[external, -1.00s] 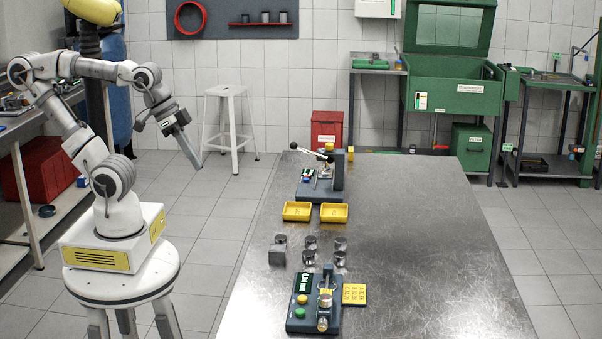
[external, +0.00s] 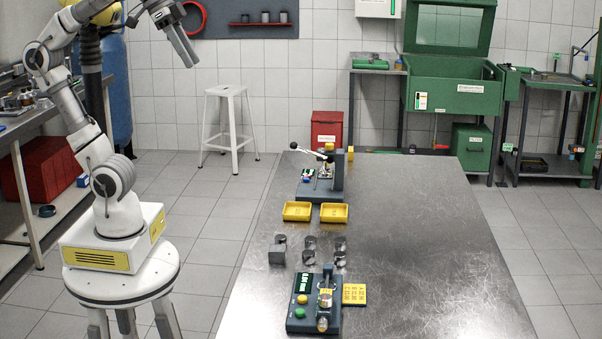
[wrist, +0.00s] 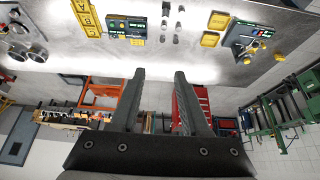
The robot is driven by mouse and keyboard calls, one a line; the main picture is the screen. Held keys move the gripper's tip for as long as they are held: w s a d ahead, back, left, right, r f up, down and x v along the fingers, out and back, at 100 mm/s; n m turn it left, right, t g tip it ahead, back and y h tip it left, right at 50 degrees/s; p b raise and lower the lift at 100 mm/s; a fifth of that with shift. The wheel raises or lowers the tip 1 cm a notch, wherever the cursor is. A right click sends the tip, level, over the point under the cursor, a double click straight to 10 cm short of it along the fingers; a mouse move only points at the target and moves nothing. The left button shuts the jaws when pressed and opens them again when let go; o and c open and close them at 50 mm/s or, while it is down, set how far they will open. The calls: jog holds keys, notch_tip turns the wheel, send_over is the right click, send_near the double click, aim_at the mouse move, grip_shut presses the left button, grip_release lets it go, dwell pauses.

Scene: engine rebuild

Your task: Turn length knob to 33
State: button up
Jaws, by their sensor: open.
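No knob labelled for length can be read in either view. A dark gauge device (external: 300,315) with a green-lit display, yellow and green buttons and a metal cylinder stands at the table's near end; it also shows in the wrist view (wrist: 127,30). A dark lever device (external: 322,188) with small coloured controls stands at the far end; it is at the right in the wrist view (wrist: 250,35). My gripper (external: 190,62) is raised high left of the table, far from both devices. In the wrist view its fingers (wrist: 160,73) are apart with nothing between them.
The steel table (external: 430,230) is mostly clear at right. Two yellow trays (external: 297,211) and several metal cylinders (external: 311,243) lie between the devices. A yellow card (external: 354,294) is beside the gauge device. A white stool (external: 229,125) stands behind, with open floor around it.

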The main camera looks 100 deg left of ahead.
aim_at(329, 146)
jog(key=w+a+f+m+g+y+b, duration=0.15)
jog(key=w+a+m+y, duration=0.25)
jog(key=w+a, duration=0.6)
jog(key=w+a+f+m+g+y+b, duration=0.1)
jog(key=w+a+f+m+y+b, duration=0.2)
jog(key=w+a, duration=0.65)
jog(key=w+a+r+m+g+y+b, duration=0.25)
jog(key=w+a+r+m+y, duration=0.25)
jog(key=w+a+m+y, duration=0.45)
notch_tip(329, 146, down, 37)
jog(key=d+m+t+y, duration=0.1)
jog(key=d+m+y, duration=0.1)
jog(key=m, duration=0.1)
jog(key=shift+n+h, duration=0.25)
jog(key=a, duration=0.5)
jog(key=w+a, duration=0.1)
jog(key=a, duration=0.5)
jog(key=a+b, duration=0.1)
jog(key=a, duration=0.5)
jog(key=shift+w+a+r, duration=0.2)
jog(key=shift+w+a, duration=0.05)
jog(key=shift+c, duration=0.2)
grip_shut()
